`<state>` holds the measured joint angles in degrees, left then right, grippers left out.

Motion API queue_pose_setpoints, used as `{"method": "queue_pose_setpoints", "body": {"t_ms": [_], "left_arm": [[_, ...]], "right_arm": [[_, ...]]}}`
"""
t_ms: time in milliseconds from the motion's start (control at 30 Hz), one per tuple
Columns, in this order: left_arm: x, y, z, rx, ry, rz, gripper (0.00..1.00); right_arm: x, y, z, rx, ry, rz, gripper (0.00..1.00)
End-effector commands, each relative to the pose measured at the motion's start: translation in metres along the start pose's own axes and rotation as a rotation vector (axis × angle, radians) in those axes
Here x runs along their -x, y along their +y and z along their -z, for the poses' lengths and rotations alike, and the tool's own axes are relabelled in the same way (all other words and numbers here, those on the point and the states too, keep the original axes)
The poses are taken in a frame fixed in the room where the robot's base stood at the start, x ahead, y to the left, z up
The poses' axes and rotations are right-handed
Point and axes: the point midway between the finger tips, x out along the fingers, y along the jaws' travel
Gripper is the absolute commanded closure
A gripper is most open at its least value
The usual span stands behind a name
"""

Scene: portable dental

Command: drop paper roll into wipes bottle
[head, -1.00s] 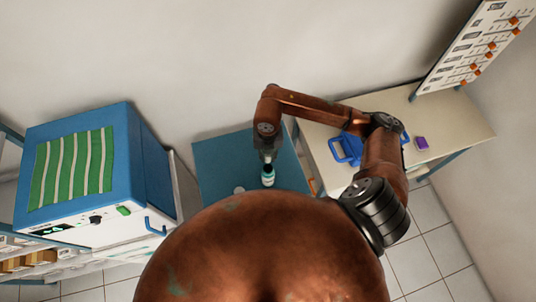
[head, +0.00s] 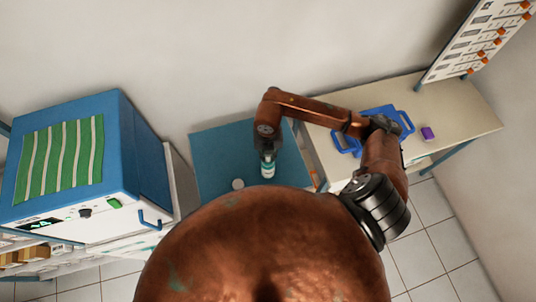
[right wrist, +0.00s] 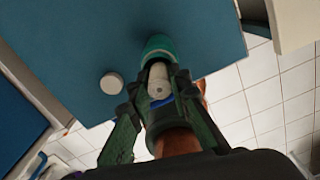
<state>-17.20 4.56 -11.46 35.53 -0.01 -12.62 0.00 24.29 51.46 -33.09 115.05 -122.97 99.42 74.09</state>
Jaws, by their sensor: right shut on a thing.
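My right gripper (right wrist: 155,95) is shut on a white paper roll (right wrist: 159,78), which shows between the fingers in the right wrist view. The wipes bottle, with a teal rim (right wrist: 158,44), is just beyond the roll's far end. The roll overlaps the rim in this view, and I cannot tell whether its end is inside the mouth. In the head view the right gripper (head: 267,152) is right at the small white and teal bottle (head: 268,170) on the blue table top. The roll is not clear there. My left gripper is not in view.
A round white lid (right wrist: 112,83) lies on the blue table top (head: 215,152), left of the bottle. A blue and white cabinet device (head: 140,150) stands at left. A beige table (head: 455,110) at right bears a blue tray (head: 347,140) and a purple item (head: 428,133).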

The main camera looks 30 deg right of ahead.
Motion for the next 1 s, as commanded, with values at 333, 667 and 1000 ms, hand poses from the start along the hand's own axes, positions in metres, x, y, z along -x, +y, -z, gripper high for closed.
{"method": "queue_pose_setpoints", "body": {"t_ms": [333, 667, 1000], "left_arm": [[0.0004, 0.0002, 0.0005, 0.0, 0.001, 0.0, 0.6], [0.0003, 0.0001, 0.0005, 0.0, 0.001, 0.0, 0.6], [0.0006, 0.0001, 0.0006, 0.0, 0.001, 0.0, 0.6]], "right_arm": [[0.0005, -0.0001, -0.0001, 0.0, 0.0, 0.0, 0.67], [0.0005, -0.0001, -0.0002, 0.0, 0.0, 0.0, 0.62], [0.0008, -0.0002, -0.0002, 0.0, 0.0, 0.0, 0.62]]}}
